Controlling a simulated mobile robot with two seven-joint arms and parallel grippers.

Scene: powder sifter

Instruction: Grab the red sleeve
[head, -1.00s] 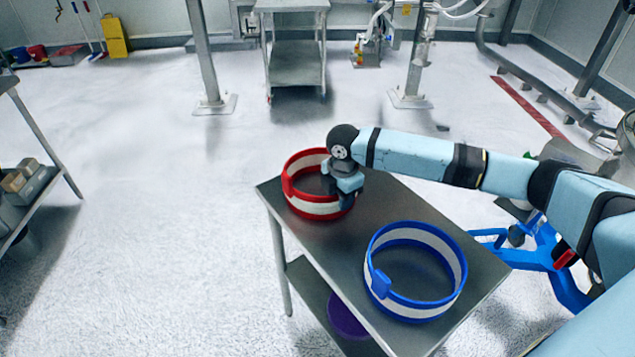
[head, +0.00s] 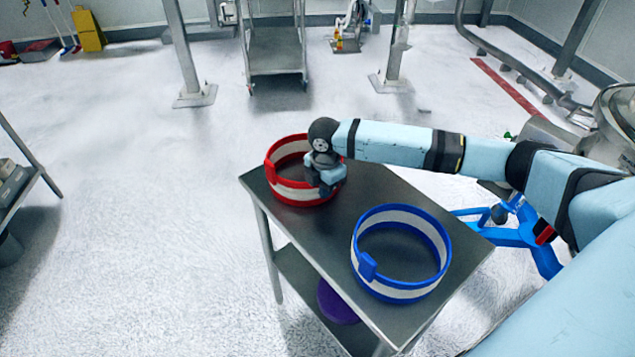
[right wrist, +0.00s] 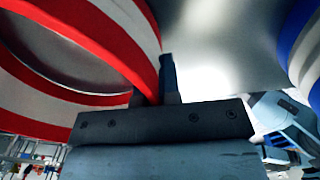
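The red sleeve (head: 283,188), a red ring with a white band, stands at the far left corner of the metal cart top. My right gripper (head: 325,186) is at its right wall. In the right wrist view, the red sleeve (right wrist: 95,38) fills the upper left. Its wall runs down between the fingers of the right gripper (right wrist: 153,96), which look shut on it with no clear gap. One finger is mostly hidden behind the wall. My left gripper is not in view.
A blue sleeve (head: 362,235) with a white band stands on the near part of the cart top (head: 330,240). A purple round thing (head: 336,302) is on the lower shelf. A shelf rack (head: 20,185) stands at the left edge. The floor left of the cart is clear.

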